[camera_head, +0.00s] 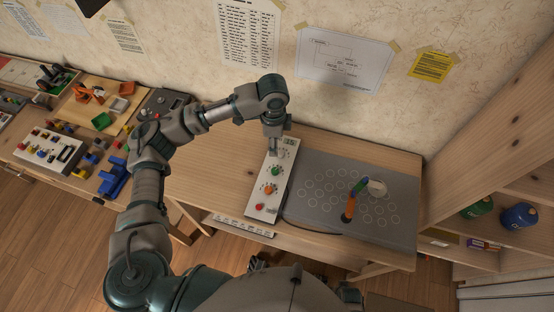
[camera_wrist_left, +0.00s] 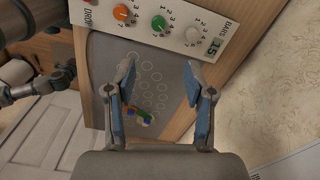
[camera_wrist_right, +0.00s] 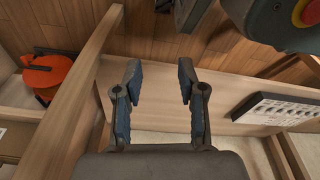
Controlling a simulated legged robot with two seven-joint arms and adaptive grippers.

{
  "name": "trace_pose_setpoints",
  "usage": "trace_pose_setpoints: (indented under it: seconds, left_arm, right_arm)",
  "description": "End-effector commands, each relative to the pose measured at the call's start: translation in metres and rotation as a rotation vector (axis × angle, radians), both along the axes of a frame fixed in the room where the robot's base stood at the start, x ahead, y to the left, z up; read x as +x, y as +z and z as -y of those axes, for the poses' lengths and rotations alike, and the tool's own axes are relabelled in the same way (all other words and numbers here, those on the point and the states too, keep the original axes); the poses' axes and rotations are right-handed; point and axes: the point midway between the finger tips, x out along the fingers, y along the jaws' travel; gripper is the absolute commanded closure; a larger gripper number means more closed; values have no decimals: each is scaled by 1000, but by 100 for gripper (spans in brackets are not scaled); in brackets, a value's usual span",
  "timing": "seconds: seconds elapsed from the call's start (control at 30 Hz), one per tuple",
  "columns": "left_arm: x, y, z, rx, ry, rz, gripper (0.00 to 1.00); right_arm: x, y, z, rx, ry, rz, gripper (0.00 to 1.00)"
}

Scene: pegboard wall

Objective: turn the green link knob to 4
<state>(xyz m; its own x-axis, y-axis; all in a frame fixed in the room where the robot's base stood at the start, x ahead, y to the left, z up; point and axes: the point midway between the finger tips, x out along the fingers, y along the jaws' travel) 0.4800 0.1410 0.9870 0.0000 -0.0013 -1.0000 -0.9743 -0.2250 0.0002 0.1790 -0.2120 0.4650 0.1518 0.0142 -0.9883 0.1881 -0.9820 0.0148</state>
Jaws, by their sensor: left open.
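The white control panel (camera_head: 270,196) lies on the table with a green knob (camera_head: 275,171), an orange knob (camera_head: 269,188) and a red button (camera_head: 259,206) in a row. In the left wrist view the green knob (camera_wrist_left: 158,24) sits between the orange knob (camera_wrist_left: 121,11) and a white knob (camera_wrist_left: 193,35), with numbers around each. The green knob's exact setting is too small to read. My left gripper (camera_wrist_left: 160,72) is open and empty, above the panel's display end; in the head view it hides the white knob. My right gripper (camera_wrist_right: 159,68) is open and empty, away from the panel.
A display reading 15 (camera_wrist_left: 214,45) is at the panel's end. Bare table lies left of the panel. A wooden shelf (camera_head: 500,190) stands at right.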

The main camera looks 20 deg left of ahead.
Motion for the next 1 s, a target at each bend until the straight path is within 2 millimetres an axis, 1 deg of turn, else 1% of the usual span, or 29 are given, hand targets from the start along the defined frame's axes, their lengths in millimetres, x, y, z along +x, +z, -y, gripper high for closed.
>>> trace_pose_setpoints:
  seconds: [0.13,0.27,0.4,0.6,0.7,0.8,1.0]
  left_arm:
    - [1,-29,0,1,0,-7,46]
    - [3,-62,0,1,0,-9,46]
    - [2,-96,0,0,0,-8,46]
    - [2,-138,1,0,1,-5,46]
    - [2,-154,1,0,0,-6,46]
    - [3,-163,1,0,-1,-4,46]
    - [3,-169,1,-1,-1,-2,46]
  right_arm:
    - [7,6,-1,1,-1,2,60]
    - [15,17,-2,2,-3,6,60]
    - [23,32,-3,2,-5,14,60]
    - [29,52,-4,3,-7,19,60]
    - [32,60,-4,3,-8,22,60]
    - [34,66,-4,3,-9,24,60]
    - [35,71,-4,3,-9,26,60]
